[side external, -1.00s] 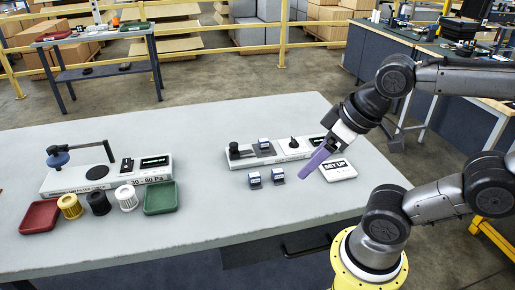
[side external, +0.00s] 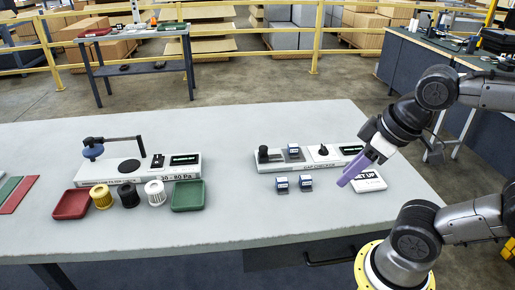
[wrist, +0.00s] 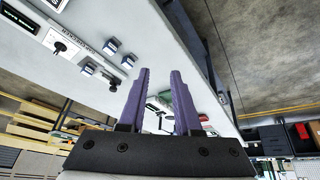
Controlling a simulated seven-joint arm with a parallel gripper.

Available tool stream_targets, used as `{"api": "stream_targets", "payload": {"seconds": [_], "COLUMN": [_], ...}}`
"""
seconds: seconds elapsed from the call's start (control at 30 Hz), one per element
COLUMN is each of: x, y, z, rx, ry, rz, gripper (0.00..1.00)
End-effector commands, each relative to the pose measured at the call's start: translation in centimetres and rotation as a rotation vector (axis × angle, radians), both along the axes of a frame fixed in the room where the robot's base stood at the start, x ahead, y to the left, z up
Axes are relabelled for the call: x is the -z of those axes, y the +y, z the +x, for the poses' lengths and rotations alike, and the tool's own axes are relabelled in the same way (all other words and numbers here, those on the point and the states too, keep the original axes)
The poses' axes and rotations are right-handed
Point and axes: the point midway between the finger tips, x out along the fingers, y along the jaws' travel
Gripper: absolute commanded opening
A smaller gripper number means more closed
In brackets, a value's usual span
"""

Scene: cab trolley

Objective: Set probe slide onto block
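A white gap-checker unit (side external: 325,160) carries a black knob post (side external: 263,155), a small blue-and-white piece (side external: 293,152) on a grey plate, a black knob (side external: 323,151) and a dark display. Two similar blue-and-white pieces (side external: 282,184) (side external: 306,183) sit on the table before it. I cannot tell which part is the probe slide or the block. My gripper (side external: 343,183), with purple fingers, is above the table right of the loose pieces. In the wrist view its fingers (wrist: 158,72) stand apart with nothing between them; the unit's knob (wrist: 60,46) shows upper left.
A white SET UP card (side external: 369,181) lies behind my gripper at the right. At the left are a pressure unit (side external: 125,178), a red tray (side external: 71,204), a green tray (side external: 188,196) and several filter cylinders (side external: 128,195). The table between the two groups is clear.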

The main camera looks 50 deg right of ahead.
Motion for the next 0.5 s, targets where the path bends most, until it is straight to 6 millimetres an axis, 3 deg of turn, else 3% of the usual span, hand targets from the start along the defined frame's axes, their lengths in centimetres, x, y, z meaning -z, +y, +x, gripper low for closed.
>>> {"api": "stream_targets", "payload": {"seconds": [0.03, 0.17, 0.3, 0.5], "x": [-1.4, -5.4, -9.3, -13.6], "y": [-0.2, -0.7, -1.4, -2.4], "z": [0.2, 1.4, 3.9, 8.4], "rx": [-0.041, -0.136, -0.229, -0.336], "ry": [-0.004, 0.008, 0.059, 0.147], "rz": [-0.028, -0.102, -0.172, -0.249], "gripper": [0.21, 0.00, 0.00, 0.00]}}
